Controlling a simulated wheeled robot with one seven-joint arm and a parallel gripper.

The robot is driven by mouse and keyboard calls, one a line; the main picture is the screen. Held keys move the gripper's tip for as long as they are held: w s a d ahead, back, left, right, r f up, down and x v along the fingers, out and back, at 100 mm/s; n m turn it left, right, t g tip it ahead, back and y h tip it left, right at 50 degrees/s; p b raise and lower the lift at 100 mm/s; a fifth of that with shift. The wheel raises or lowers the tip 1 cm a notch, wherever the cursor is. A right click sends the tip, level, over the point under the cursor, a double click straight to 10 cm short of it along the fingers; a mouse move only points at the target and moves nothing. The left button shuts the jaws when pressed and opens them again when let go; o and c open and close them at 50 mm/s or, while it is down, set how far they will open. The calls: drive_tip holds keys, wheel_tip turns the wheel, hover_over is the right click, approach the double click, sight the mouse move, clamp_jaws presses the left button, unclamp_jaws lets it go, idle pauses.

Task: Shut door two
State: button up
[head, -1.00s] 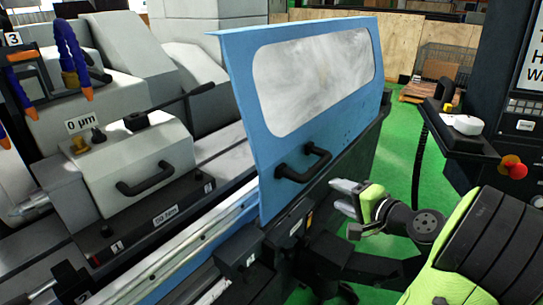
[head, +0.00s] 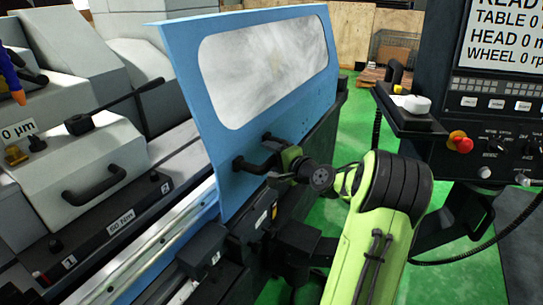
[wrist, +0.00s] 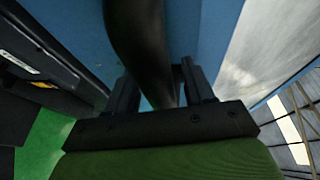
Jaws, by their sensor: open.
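A blue sliding door (head: 185,85) with a large cloudy window (head: 262,70) stands upright along the front of the grinder. No number is readable on it. Its black bar handle (head: 246,164) is low on the outer face. My gripper (head: 270,160) is at the handle's right end, partly hiding it. In the wrist view my gripper (wrist: 160,82) has its two dark fingers apart, with the black handle (wrist: 140,40) running between them. The blue door face (wrist: 75,30) is close behind. I cannot tell whether the fingers touch the handle.
Left of the door the grinder's bed lies exposed, with a white headstock (head: 75,165) and a blue rail. A black control panel (head: 500,110) with a red knob (head: 460,142) stands at the right. Green floor (head: 355,125) shows between machine and panel.

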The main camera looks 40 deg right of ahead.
drive_tip(key=shift+w, duration=0.1)
clamp_jaws()
drive_tip(key=shift+f, duration=0.1)
idle(0.3)
